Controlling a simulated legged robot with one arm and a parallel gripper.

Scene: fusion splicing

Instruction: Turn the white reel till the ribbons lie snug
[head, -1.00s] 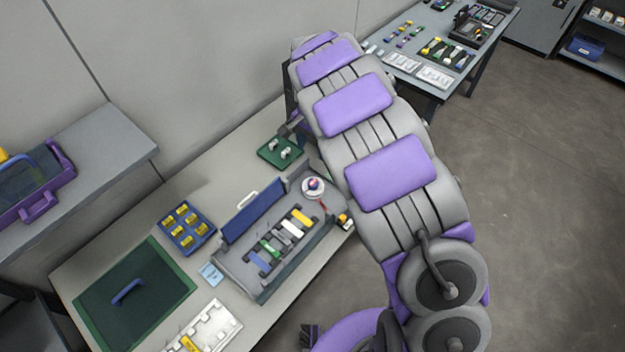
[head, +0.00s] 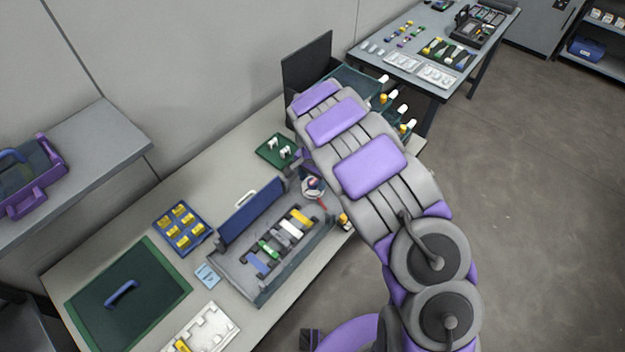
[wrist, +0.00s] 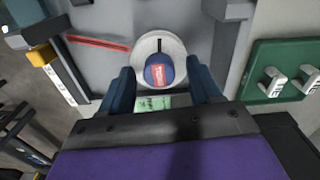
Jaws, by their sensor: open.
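The white reel (head: 312,187) sits at the far right end of the grey open case (head: 262,268), with a blue and red knob at its middle. In the wrist view the white reel (wrist: 174,48) lies just beyond and between my fingertips, with a dark line on its rim. My gripper (wrist: 163,82) is open, one dark blue finger on each side of the knob, apparently not touching it. A red ribbon (wrist: 100,42) runs out to the left of the reel. Other ribbons on the colored blocks are too small to make out in the head view.
A green tray (head: 279,151) with white pegs stands close behind the case. A blue tray of yellow parts (head: 184,229) and a green mat (head: 128,292) lie to the left. A dark open case (head: 307,65) stands behind my arm.

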